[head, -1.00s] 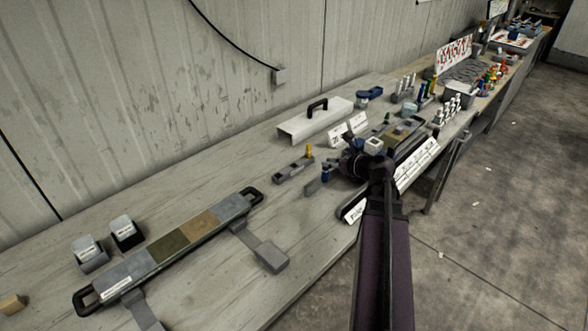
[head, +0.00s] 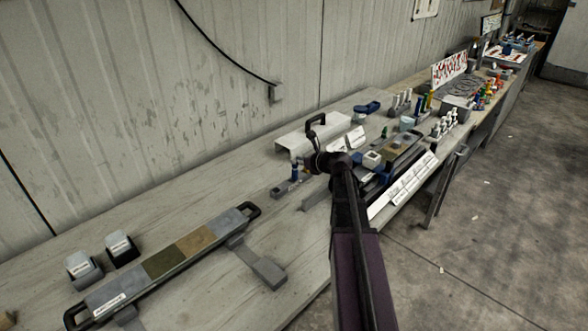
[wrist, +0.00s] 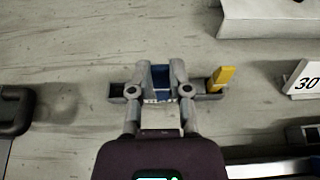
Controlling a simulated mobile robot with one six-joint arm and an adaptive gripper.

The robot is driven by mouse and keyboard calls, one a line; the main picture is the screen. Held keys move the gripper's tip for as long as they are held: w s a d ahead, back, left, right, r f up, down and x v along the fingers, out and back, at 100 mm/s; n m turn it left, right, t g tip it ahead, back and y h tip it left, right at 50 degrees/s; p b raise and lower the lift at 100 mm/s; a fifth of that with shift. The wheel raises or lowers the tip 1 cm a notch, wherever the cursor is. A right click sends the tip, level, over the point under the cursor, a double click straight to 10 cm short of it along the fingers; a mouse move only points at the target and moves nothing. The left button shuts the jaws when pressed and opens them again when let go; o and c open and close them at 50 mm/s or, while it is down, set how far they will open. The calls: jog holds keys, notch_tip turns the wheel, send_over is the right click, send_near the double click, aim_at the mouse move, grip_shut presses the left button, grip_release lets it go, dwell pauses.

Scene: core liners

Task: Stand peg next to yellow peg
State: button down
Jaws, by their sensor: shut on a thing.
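A blue peg (head: 294,172) is held by my gripper (head: 302,170) over the middle of a small grey rack (head: 279,192). In the wrist view, the blue peg (wrist: 160,76) sits between the two fingers of my gripper (wrist: 160,70), which are shut on it. The yellow peg (wrist: 221,77) leans a little in the picture at the right end of the rack (wrist: 118,91). The rack's left socket looks empty. I cannot tell whether the blue peg's foot is in the middle socket. My gripper and arm hide the yellow peg in the head view.
A white cover with a black handle (head: 317,134) stands behind the rack. White number cards (head: 357,137) and a tray with coloured blocks (head: 400,150) are to the right. A long sample bar (head: 165,258) lies front left.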

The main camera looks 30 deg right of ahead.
aim_at(297, 166)
jog(key=shift+w, duration=0.2)
jog(key=shift+w+a, duration=0.15)
jog(key=shift+w, duration=0.4)
jog(key=shift+w+f+b, duration=0.1)
jog(key=shift+f+b, duration=0.3)
notch_tip(297, 166, down, 3)
jog(key=b, duration=0.3)
jog(key=c, duration=0.6)
grip_release()
jog(key=shift+r, duration=0.15)
